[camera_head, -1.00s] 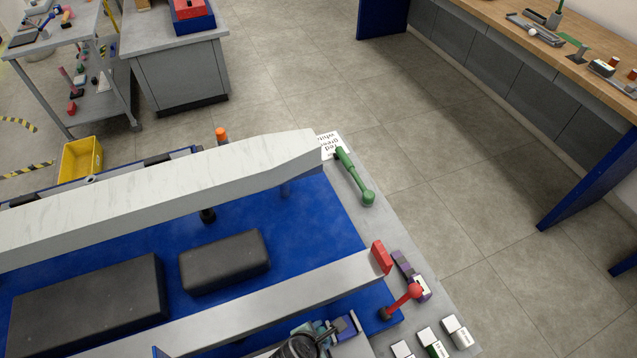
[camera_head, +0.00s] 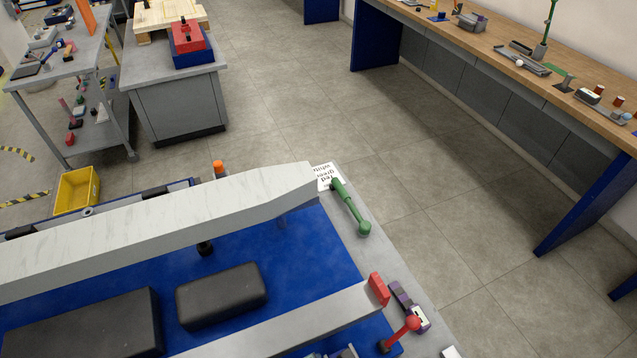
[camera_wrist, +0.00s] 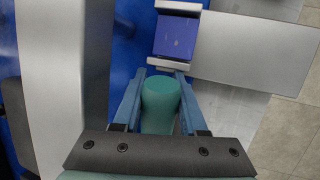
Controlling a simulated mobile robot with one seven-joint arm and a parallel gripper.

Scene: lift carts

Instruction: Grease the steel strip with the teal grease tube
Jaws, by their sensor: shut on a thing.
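The teal grease tube (camera_wrist: 160,100) is between the two blue fingers of my gripper (camera_wrist: 161,88) in the wrist view, with its rounded end pointing away from the wrist. My gripper is shut on it. A long grey metal bar that looks like the steel strip (camera_head: 290,328) lies at the bottom of the head view, with a red block at its right end. A grey metal bar (camera_wrist: 65,80) runs along the left of the tube in the wrist view, apart from it; I cannot tell for certain that it is the same bar. The gripper is not clear in the head view.
A blue-purple block (camera_wrist: 176,36) between pale plates lies ahead of the tube, beside a wide grey surface (camera_wrist: 255,50).

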